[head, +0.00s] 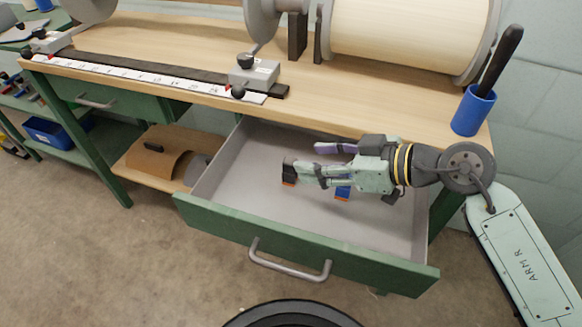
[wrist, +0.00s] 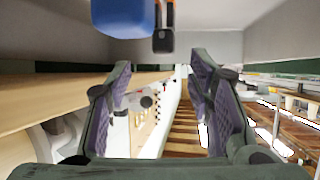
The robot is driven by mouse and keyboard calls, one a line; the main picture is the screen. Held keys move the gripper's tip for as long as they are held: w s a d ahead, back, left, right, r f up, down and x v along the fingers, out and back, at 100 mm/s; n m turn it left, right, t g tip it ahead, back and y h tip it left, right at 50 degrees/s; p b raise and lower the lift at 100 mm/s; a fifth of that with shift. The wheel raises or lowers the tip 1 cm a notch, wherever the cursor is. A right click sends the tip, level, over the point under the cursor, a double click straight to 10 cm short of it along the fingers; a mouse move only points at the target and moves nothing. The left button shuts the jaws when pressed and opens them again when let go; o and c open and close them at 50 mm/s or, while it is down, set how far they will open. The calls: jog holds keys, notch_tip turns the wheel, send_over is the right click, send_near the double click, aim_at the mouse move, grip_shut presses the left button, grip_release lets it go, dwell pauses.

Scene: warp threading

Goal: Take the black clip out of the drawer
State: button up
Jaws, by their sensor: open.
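The drawer (head: 305,245) is pulled open under the bench. In the head view, a small black clip (head: 288,174) with orange parts is inside it, at the fingertip end of my gripper (head: 303,161). My gripper lies sideways over the drawer, pointing left, its purple-padded fingers apart with nothing between them. The wrist view shows the open fingers (wrist: 160,78) and, past them at the top edge, a black and orange piece (wrist: 164,38) that looks like the clip. A blue clip-like piece (head: 342,192) with orange sits below my gripper; a large blue shape (wrist: 124,18) shows in the wrist view.
Another dark piece (head: 391,198) lies near the drawer's right side, partly hidden by my gripper. The bench top (head: 390,110) overhangs the drawer's back. A blue cup (head: 473,110) with a black-handled tool stands at the bench's right end. The drawer's left floor is clear.

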aim_at(292, 161)
jog(key=x, duration=0.5)
jog(key=shift+s+a+f+p, duration=0.1)
jog(key=shift+s+a+p, duration=0.05)
jog(key=shift+a+p, duration=0.15)
jog(key=shift+d, duration=0.1)
jog(key=c, duration=1.1)
